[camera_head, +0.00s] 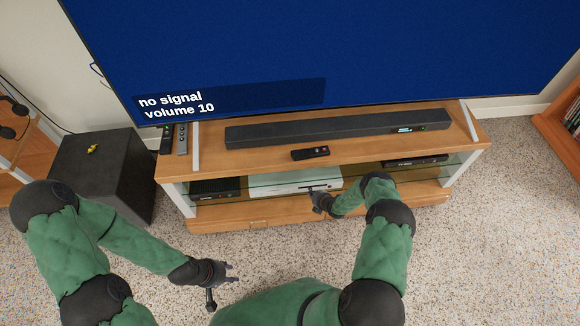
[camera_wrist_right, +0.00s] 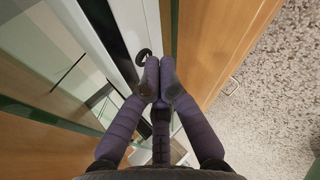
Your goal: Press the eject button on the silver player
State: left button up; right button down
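The silver player (camera_head: 278,184) sits in the middle of the stand's glass shelf, its front facing me. In the right wrist view its pale front (camera_wrist_right: 102,38) runs diagonally beside my fingers. A dark round part (camera_wrist_right: 143,56) shows on that front, just left of the fingertips. I cannot make out which part is the eject button. My right gripper (camera_head: 314,193) is at the player's front, right of its middle. In the wrist view its fingertips (camera_wrist_right: 160,72) are together with nothing between them; whether they touch the player is unclear. My left gripper (camera_head: 226,279) is open and empty, over the carpet.
The wooden stand (camera_head: 215,160) holds a soundbar (camera_head: 330,129) and a dark remote (camera_head: 310,153) on top. Dark boxes stand on the shelf at left (camera_head: 215,188) and right (camera_head: 415,161). A black subwoofer (camera_head: 100,170) is left of the stand. Carpet in front is clear.

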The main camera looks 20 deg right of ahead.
dwell(0.4)
jog(key=shift+s+a+p, duration=0.15)
jog(key=shift+s+p, duration=0.15)
jog(key=shift+s, duration=0.2)
jog(key=s+a+p, duration=0.1)
jog(key=s+p, duration=0.1)
jog(key=s, duration=0.4)
jog(key=shift+a, duration=0.2)
dwell(0.5)
jog(key=shift+s+a+p, duration=0.15)
jog(key=shift+s+p, duration=0.2)
jog(key=shift+s, duration=0.25)
jog(key=shift+s+a+p, duration=0.15)
jog(key=shift+s+p, duration=0.15)
jog(key=shift+s, duration=0.3)
